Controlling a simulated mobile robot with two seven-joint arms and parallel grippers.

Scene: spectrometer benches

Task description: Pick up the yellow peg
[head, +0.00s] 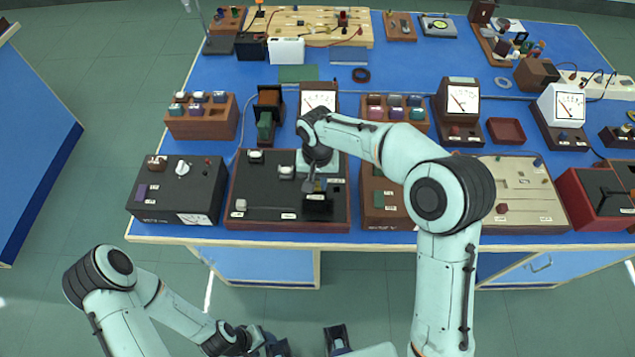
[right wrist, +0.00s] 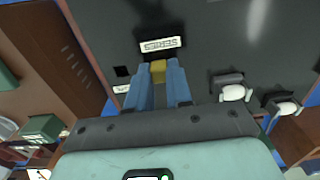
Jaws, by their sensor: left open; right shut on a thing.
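The yellow peg (right wrist: 158,71) shows in the right wrist view, between the blue fingertips of my right gripper (right wrist: 159,80). The right gripper is shut on it, at the face of a dark panel beside a small white label (right wrist: 160,44). I cannot tell whether the peg touches the panel. In the head view my right gripper (head: 313,186) is over the right part of the black-topped box (head: 262,190), and the peg cannot be made out there. My left gripper (head: 268,344) is low at the bottom edge, away from the bench, open and partly cut off.
White knobs (right wrist: 234,93) stand right of the gripper in the right wrist view. A black box (head: 175,185) stands left of the black-topped box, and a beige-topped box (head: 520,190) stands to the right. Meters and jar racks stand behind. Bare blue bench (head: 220,75) shows further back.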

